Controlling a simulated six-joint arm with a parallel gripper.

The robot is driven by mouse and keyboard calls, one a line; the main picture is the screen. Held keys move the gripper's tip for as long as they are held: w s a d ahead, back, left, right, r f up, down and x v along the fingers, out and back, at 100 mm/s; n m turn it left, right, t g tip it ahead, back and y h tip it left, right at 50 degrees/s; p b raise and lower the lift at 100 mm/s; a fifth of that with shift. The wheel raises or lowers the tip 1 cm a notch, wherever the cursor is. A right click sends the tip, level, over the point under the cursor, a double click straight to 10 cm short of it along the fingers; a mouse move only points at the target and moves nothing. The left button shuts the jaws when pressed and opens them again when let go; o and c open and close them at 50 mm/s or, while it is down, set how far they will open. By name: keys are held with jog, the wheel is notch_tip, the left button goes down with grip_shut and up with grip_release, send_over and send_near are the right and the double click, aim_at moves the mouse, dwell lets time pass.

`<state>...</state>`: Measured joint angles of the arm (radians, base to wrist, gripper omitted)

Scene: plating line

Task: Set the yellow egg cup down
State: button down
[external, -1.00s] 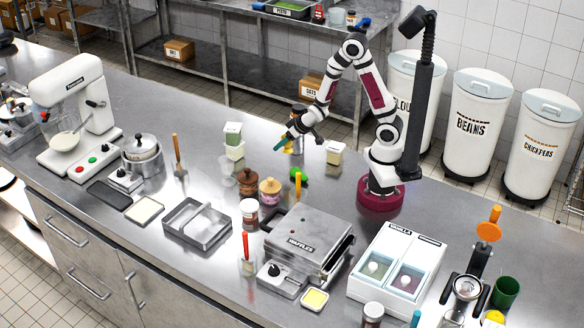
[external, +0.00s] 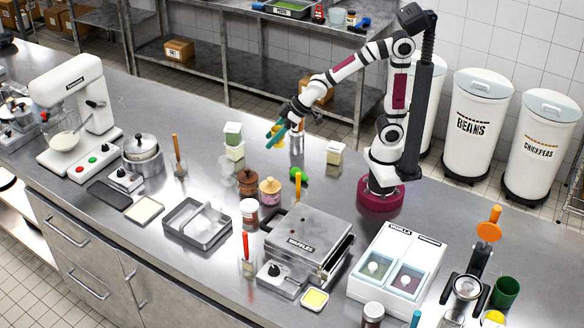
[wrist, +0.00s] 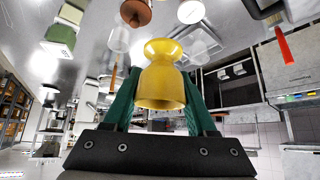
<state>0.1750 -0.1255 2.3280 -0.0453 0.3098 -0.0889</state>
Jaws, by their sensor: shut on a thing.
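The yellow egg cup (wrist: 162,80) is between the green fingers of my gripper (wrist: 160,92) in the wrist view, which looks inverted, with the cup's foot towards the top of the picture. My gripper is shut on it. The cup is held in the air, apart from the counter.

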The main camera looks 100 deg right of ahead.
jog(key=w+a+r+n, duration=0.1)
jog(key=w+a+r, duration=0.25)
jog(key=w, duration=0.35)
jog(key=w+d+f+m, duration=0.1)
jog(key=w+d+f, duration=0.25)
jog(key=w, duration=0.35)
jog(key=w+d+f+m, duration=0.1)
jog(key=w+d+f, duration=0.25)
jog(key=w, duration=0.25)
jog(key=w+d+f+m+h, duration=0.1)
jog(key=w+d+f+h, duration=0.1)
jog(key=w+d+f, duration=0.65)
jog(key=shift+g, duration=0.3)
jog(key=f, duration=0.4)
jog(key=s+a+f, duration=0.1)
jog(key=f, duration=0.7)
jog(key=shift+s+a, duration=0.2)
jog(key=shift+s, duration=0.05)
jog(key=shift+f, duration=0.1)
jog(key=shift+c, duration=1)
grip_release()
